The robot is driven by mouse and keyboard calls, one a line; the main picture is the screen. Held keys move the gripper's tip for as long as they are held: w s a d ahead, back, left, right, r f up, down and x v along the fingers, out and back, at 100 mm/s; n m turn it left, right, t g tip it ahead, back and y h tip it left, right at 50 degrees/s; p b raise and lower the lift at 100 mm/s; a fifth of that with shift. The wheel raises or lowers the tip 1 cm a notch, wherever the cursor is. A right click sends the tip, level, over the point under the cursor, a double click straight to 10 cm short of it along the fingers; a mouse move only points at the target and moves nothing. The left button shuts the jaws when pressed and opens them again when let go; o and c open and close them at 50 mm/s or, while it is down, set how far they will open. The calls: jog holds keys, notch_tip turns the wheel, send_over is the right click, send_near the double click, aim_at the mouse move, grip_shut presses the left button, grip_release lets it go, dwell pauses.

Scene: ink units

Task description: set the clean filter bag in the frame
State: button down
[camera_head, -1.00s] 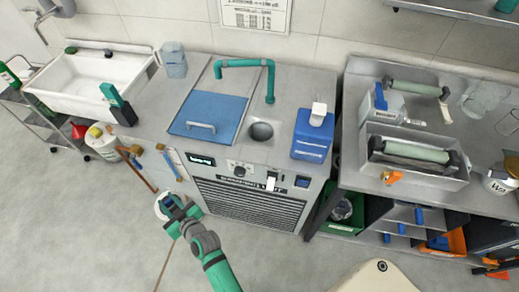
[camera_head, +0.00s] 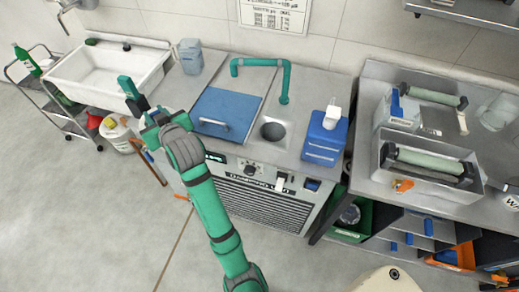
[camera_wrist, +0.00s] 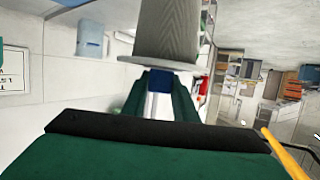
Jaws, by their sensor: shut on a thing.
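In the head view my gripper and arm hide the bag. The unit has a blue lid (camera_head: 222,110), a green bent pipe (camera_head: 262,63) and a round opening (camera_head: 273,131). I cannot tell which part is the frame.
A clear jug (camera_head: 190,57) stands by the wall. A blue container (camera_head: 325,140) stands right of the opening. A bucket (camera_head: 116,130) is on the floor at left.

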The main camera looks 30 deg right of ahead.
jog(key=s+d+r+m+h, duration=0.2)
jog(key=d+r, duration=0.2)
jog(key=d, duration=0.5)
jog(key=s+d+r+m+h, duration=0.2)
jog(key=d+r+h, duration=0.1)
jog(key=d, duration=0.6)
jog(key=s+d+f+m+g+h, duration=0.1)
jog(key=s+d+h, duration=0.1)
jog(key=s+d, duration=0.45)
jog(key=s+d+f+m+g+h, duration=0.1)
jog(key=s+d+m, duration=0.15)
jog(key=d, duration=0.75)
jog(key=shift+n, duration=0.45)
jog(key=f, duration=1.8)
jog(key=shift+s+f, duration=0.15)
jog(key=shift+s, duration=0.1)
jog(key=shift+f, duration=0.1)
jog(key=shift+f, duration=0.15)
jog(key=c, duration=1.4)
grip_release()
